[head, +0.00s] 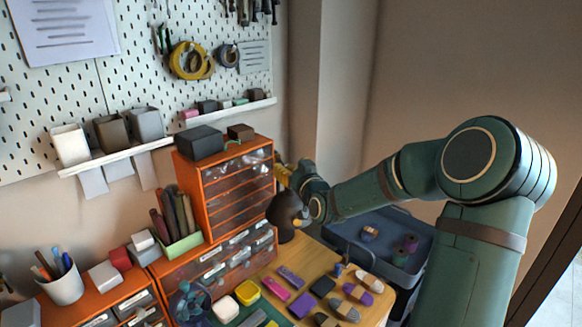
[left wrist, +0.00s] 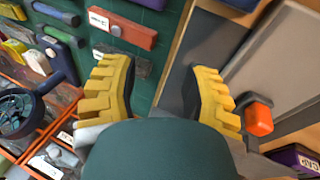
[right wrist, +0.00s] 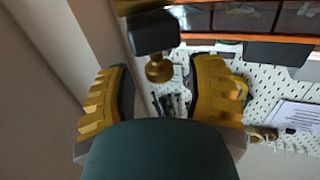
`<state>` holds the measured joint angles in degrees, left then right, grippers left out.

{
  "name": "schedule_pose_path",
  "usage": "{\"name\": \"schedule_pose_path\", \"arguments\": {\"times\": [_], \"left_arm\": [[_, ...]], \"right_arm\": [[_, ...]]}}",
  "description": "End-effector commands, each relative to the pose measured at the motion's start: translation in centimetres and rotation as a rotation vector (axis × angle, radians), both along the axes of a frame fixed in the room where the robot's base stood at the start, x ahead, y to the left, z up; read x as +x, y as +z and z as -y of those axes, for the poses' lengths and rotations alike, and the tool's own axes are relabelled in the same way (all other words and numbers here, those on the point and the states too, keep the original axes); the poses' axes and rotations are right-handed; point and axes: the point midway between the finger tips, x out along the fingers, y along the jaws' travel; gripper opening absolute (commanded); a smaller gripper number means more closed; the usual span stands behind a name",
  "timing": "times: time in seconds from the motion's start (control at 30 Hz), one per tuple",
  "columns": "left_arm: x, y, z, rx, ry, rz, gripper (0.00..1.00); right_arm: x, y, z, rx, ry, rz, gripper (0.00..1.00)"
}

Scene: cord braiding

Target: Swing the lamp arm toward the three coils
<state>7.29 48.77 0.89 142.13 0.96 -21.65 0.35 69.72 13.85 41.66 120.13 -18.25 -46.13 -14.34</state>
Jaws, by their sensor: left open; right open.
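A dark rounded shape, seemingly the lamp head (head: 284,211), is just below my right gripper (head: 282,174), beside the orange drawer cabinet. In the right wrist view a dark block (right wrist: 153,32) with a brass knob (right wrist: 158,69) shows between and beyond the open fingers (right wrist: 160,88); it looks like the same lamp head. I cannot make out the lamp's arm. Three small coils, one orange-brown (head: 370,232), one purplish (head: 410,242) and one greenish (head: 400,257), lie in the blue-grey tray (head: 340,236). My left gripper (left wrist: 165,82) is open and empty above the green mat (left wrist: 172,50).
The orange drawer cabinet (head: 221,183) stands against the pegboard wall (head: 130,62), left of my right gripper. Several small blocks, one purple (head: 368,281), crowd the wooden table (head: 317,257).

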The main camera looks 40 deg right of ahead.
Motion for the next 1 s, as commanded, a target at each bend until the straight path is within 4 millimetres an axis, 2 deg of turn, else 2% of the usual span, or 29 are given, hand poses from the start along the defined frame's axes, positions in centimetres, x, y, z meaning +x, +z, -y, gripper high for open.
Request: {"name": "schedule_pose_path", "arguments": {"times": [0.13,0.4,0.43,0.5,0.6,1.0], "left_arm": [[0.00,0.02,0.00,0.000,0.000,0.000,0.47],[0.01,0.03,0.00,0.000,0.000,0.000,0.47],[0.01,0.03,0.00,0.000,0.000,0.000,0.47],[0.01,0.03,0.00,0.000,0.000,0.000,0.47],[0.01,0.03,0.00,0.000,0.000,0.000,0.47],[0.00,0.40,-0.03,-0.001,0.000,0.000,0.47]], "right_arm": [[0.76,0.01,0.23,0.001,0.000,0.001,0.53],[0.86,-0.01,0.26,0.000,0.000,0.000,0.53],[0.86,-0.01,0.26,0.000,0.000,0.000,0.56],[0.86,-0.01,0.26,0.000,0.000,0.000,0.31],[0.85,-0.01,0.27,0.000,0.000,0.000,0.00],[0.89,0.14,0.34,-0.002,0.049,0.004,0.00]]}}
